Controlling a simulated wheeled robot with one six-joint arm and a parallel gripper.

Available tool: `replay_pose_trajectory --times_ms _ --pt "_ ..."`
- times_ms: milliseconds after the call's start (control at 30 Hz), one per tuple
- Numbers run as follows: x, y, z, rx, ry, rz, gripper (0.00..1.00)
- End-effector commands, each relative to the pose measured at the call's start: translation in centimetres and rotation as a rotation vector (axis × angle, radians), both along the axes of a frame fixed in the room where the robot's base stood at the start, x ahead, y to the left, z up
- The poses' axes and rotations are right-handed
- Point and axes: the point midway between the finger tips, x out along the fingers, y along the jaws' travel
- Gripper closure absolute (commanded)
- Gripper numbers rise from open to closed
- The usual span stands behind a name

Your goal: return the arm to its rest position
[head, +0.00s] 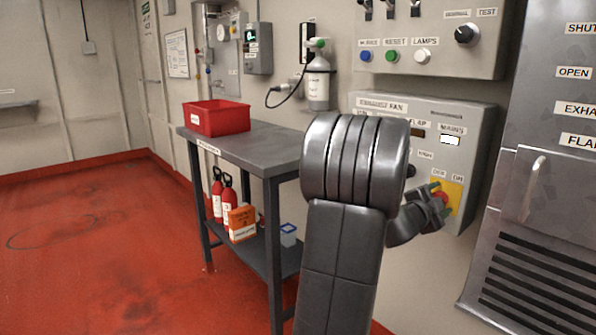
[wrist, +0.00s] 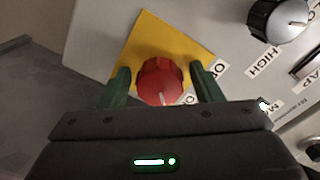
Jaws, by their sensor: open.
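My arm rises in the lower middle of the head view and bends to the right toward the exhaust fan panel. My gripper (head: 438,205) is at the lower right of that panel, in front of a yellow plate (head: 453,190) with a red knob (head: 441,200). In the wrist view my gripper (wrist: 162,88) is open, with one green finger on each side of the red knob (wrist: 160,80). Small gaps seem to show between knob and fingers; I cannot tell whether they touch. The knob's pointer aims down and slightly right in the wrist view.
The exhaust fan panel (head: 470,125) is on the wall, below another control panel (head: 430,45). A metal cabinet (head: 520,200) with a handle stands to the right. A grey table (head: 255,150) with a red bin (head: 216,118) stands left of my arm. Red floor at left is clear.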

Motion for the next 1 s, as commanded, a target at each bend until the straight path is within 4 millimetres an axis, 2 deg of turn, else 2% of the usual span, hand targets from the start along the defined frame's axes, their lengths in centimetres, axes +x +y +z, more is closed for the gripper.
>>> replay_pose_trajectory --times_ms 1000 --pt "0.00 0.04 0.16 -0.663 0.781 0.001 0.41"
